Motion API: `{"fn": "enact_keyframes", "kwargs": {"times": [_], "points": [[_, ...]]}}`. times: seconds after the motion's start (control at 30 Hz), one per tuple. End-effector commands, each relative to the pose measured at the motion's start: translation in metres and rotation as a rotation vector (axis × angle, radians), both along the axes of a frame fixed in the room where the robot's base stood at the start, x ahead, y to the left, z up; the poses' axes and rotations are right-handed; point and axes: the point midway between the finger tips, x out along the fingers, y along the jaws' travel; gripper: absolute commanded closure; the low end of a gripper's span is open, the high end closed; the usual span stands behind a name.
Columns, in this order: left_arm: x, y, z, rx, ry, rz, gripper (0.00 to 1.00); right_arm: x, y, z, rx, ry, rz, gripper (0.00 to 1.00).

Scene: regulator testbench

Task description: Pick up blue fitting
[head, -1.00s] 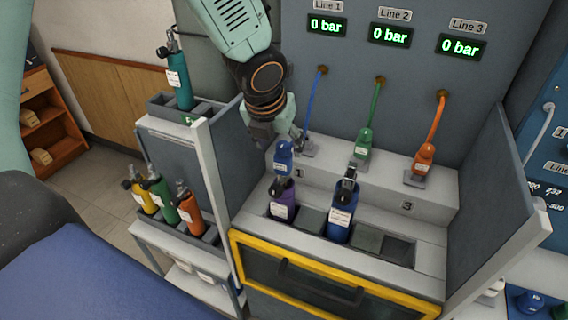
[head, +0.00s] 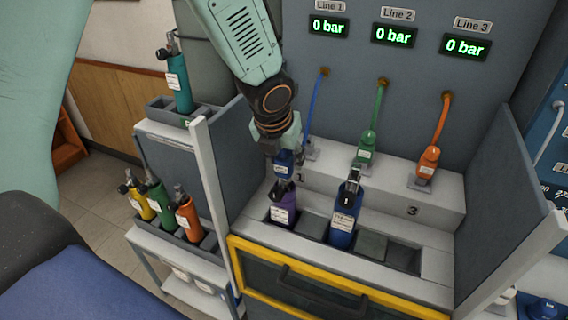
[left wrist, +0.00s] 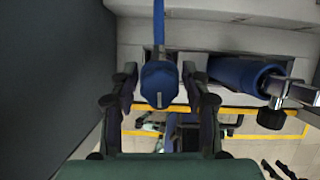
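The blue fitting (head: 284,162) is just above the purple bottle (head: 283,205) in the head view, its upper part hidden by my gripper. I cannot tell whether it touches the bottle. My left gripper (head: 279,148) is over it, pointing down. In the left wrist view the blue fitting (left wrist: 160,84) lies between the two fingers of my left gripper (left wrist: 160,96), with narrow gaps on both sides, so the gripper looks open around it. A blue hose (head: 314,105) hangs from the Line 1 panel. My right gripper does not show.
A blue bottle (head: 344,215) stands in the bench rack right of the purple one. The green fitting (head: 367,152) and orange fitting (head: 428,160) sit on the ledge. A white-edged side wall (head: 212,190) is left of the gripper. Several bottles stand on the left cart (head: 148,232).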

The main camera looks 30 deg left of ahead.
Motion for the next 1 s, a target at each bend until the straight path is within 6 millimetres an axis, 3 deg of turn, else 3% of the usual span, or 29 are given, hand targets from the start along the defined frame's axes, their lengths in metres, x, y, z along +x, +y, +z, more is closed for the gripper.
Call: {"fn": "enact_keyframes", "kwargs": {"times": [0.5,0.83,1.0], "points": [[-0.001,0.0,-0.001,0.001,0.003,0.0,1.0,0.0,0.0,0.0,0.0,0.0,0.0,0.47],[-0.001,0.0,0.001,0.001,0.002,0.0,1.0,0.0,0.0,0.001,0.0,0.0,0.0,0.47],[0.0,0.0,0.015,0.0,0.0,0.001,1.0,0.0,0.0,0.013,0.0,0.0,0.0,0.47]]}}
